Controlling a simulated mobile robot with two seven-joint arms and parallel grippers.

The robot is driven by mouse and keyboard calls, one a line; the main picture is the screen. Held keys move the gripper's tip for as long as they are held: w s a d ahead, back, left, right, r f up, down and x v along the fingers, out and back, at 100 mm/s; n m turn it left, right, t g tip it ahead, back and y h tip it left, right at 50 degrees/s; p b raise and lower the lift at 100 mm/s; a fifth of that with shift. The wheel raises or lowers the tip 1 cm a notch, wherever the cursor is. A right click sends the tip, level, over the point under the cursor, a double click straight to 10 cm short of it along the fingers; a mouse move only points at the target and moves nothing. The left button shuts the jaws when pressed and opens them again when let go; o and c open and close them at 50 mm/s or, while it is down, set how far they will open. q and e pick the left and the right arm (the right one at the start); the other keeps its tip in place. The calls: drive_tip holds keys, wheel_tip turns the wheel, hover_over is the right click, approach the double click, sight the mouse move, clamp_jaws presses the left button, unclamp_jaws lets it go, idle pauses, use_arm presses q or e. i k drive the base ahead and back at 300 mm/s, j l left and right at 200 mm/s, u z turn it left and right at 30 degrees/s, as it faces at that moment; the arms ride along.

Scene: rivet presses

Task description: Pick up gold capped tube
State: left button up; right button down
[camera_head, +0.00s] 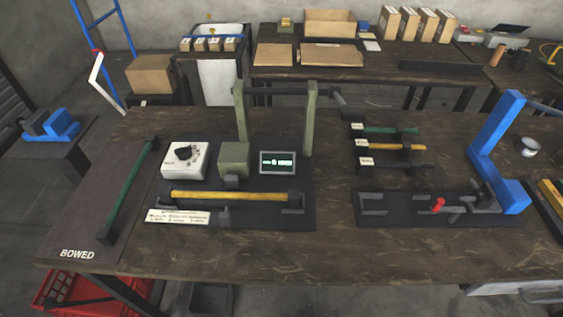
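A gold tube (229,196) with dark ends lies across the fixture on the black base plate of the left press, below the grey-green press frame (241,120). A green tube (129,190) with dark ends lies on the dark mat marked BOWED (78,235). I cannot tell which gold tube is the one named. Neither of my grippers is in view.
A white dial box (185,160) and a small display (279,163) stand behind the fixture. A blue press (497,145) and a black fixture plate (372,222) with a red-handled clamp (438,205) are at right. The front strip of the brown table (320,255) is clear.

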sight(168, 195)
drive_tip(key=k+j+z, duration=0.15)
drive_tip(key=j+z, duration=0.35)
drive_tip(key=k+j+z, duration=0.2)
drive_tip(key=z, duration=0.3)
drive_tip(key=j, duration=0.1)
